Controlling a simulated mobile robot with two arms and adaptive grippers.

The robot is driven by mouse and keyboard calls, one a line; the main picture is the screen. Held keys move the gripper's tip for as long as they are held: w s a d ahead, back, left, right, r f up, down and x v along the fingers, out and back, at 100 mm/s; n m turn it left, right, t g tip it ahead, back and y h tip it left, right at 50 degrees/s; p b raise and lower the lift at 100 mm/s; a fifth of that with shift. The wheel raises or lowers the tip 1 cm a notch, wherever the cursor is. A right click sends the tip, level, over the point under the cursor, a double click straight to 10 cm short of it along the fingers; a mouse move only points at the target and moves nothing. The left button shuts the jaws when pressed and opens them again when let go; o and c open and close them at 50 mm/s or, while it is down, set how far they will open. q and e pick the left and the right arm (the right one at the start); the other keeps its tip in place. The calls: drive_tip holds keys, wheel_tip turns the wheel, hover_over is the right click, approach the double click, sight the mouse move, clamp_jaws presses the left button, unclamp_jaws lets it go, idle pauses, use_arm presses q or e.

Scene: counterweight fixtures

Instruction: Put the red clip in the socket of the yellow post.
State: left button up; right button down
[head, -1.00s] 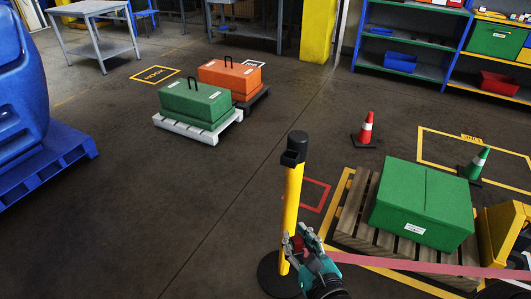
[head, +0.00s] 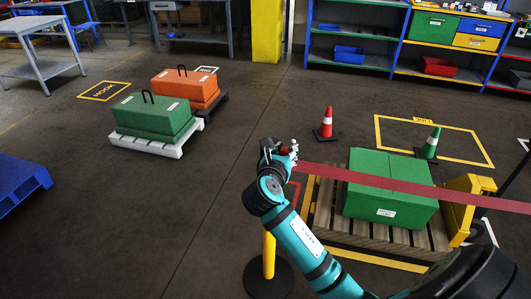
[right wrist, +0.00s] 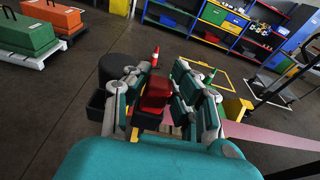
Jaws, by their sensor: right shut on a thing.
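The red clip (right wrist: 157,92) is between the fingers of my right gripper (right wrist: 160,100), which is shut on it. In the head view the gripper (head: 284,152) is at the height of the post's top, and a red strap (head: 400,186) runs from it to the right. The yellow post (head: 268,252) stands on a round black base, its upper part hidden by my arm. In the right wrist view its black cap (right wrist: 122,66) is just beyond and left of the clip, with a dark socket box (right wrist: 97,105) beside it. I cannot tell whether clip and socket touch. My left gripper is not in view.
A green box (head: 390,190) sits on a wooden pallet right of the post, under the strap. Two cones (head: 326,124) stand behind. Green (head: 152,118) and orange (head: 186,88) weights stand at the back left. The floor left of the post is clear.

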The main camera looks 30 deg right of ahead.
drive_tip(key=shift+w+a+f, duration=0.3)
drive_tip(key=shift+w+f, duration=0.4)
drive_tip(key=shift+w, duration=0.4)
drive_tip(key=shift+w+a+f, duration=0.3)
drive_tip(key=shift+w+f, duration=0.4)
drive_tip(key=shift+w, duration=0.35)
drive_tip(key=shift+w+a+f, duration=0.3)
drive_tip(key=shift+w+f, duration=0.4)
drive_tip(key=shift+w, duration=0.4)
drive_tip(key=c, duration=1.1)
unclamp_jaws()
drive_tip(key=shift+f, duration=0.1)
drive_tip(key=shift+c, duration=0.2)
